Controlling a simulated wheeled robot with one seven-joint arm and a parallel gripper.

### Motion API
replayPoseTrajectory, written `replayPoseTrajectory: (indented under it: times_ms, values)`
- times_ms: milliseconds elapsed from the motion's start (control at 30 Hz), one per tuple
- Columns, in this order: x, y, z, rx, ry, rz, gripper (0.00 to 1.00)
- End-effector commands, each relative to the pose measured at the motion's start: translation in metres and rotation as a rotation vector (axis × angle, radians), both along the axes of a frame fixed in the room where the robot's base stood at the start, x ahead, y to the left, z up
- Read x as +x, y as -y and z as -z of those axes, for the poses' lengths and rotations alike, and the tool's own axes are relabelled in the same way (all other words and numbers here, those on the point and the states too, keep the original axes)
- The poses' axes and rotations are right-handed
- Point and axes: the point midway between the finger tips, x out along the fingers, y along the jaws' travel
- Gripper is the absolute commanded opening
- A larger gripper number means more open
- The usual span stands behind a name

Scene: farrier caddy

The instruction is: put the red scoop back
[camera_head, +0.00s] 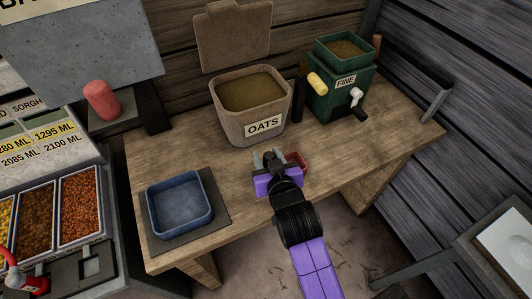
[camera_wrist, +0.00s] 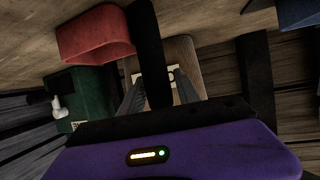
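The red scoop (camera_head: 297,160) shows in the head view just right of my gripper (camera_head: 268,158), in front of the oats bin. In the wrist view its red cup (camera_wrist: 92,36) is at the upper left, and its black handle (camera_wrist: 148,50) runs down between the two fingers of my gripper (camera_wrist: 158,82). The fingers are closed around the handle. The scoop appears to be just above the wooden bench; the head view does not show clearly whether it touches. My gripper hides the handle in the head view.
The OATS bin (camera_head: 251,128) stands behind my gripper. A green mill marked FINE (camera_head: 325,98) is at the back right. A blue tray (camera_head: 150,217) lies on a dark mat at the left. A dispenser with grain compartments (camera_head: 80,200) is further left. The bench's right front (camera_head: 380,150) is clear.

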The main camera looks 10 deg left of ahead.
Motion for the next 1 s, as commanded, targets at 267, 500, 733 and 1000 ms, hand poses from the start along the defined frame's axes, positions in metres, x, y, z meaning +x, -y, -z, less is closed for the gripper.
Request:
replayPoseTrajectory:
  times_ms: [267,500,733,1000]
  values:
    - [-0.006,0.004,-0.004,0.001,0.001,0.0,0.39]
    - [-0.011,0.008,-0.006,0.001,0.001,0.0,0.39]
    - [-0.015,0.011,-0.009,0.0,0.001,0.0,0.39]
    - [-0.021,0.015,-0.011,0.0,0.0,0.0,0.39]
